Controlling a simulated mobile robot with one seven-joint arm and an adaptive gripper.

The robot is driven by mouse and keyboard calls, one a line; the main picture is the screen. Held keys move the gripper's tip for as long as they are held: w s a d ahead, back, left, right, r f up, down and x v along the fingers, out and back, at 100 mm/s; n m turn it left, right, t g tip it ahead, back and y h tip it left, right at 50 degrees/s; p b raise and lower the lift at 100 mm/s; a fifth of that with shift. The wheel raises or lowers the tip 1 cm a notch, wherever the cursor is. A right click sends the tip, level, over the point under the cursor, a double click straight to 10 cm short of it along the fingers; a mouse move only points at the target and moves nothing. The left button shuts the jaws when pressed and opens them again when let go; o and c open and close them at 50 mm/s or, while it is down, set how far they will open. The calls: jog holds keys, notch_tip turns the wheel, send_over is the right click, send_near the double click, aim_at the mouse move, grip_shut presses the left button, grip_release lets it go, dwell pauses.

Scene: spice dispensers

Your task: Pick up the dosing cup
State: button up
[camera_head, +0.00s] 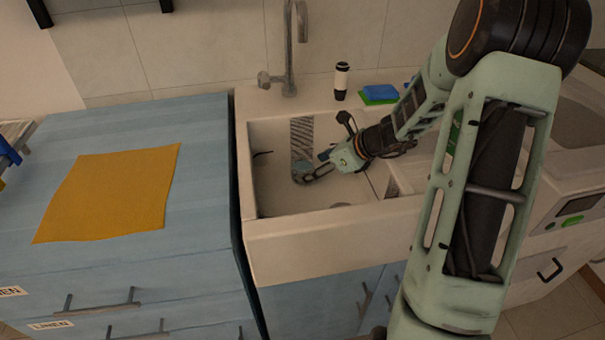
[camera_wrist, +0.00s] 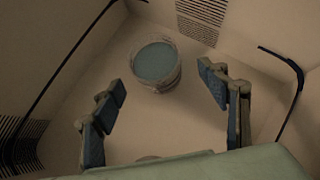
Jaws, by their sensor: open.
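The dosing cup (camera_wrist: 157,64) is a small round clear-walled cup with a blue-green inside, standing on the sink floor in the wrist view. In the head view, what seems to be the cup (camera_head: 301,170) shows in the sink beside my fingers, partly covered by them. My gripper (camera_wrist: 163,103) is open, its two blue-padded fingers spread left and right. The cup lies ahead of the fingertips, roughly centred between them and a little toward the far side. Nothing is held, and I see a gap between the cup and each finger.
The sink (camera_head: 290,240) walls surround my gripper closely. A tap (camera_head: 290,60) stands behind it, with a dark bottle (camera_head: 341,80) and blue and green sponges (camera_head: 379,93) on the back ledge. A yellow cloth (camera_head: 110,195) lies on the blue counter (camera_head: 205,150) at left.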

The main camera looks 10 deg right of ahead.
jog(key=x, duration=0.2)
jog(key=b+x, duration=0.1)
jog(key=x, duration=0.2)
jog(key=shift+w+a+r, duration=0.1)
jog(key=shift+a+r, duration=0.05)
jog(key=shift+a, duration=0.1)
jog(key=shift+r, duration=0.1)
jog(key=c, duration=1.6)
jog(key=shift+c, duration=0.2)
jog(key=shift+r, duration=0.2)
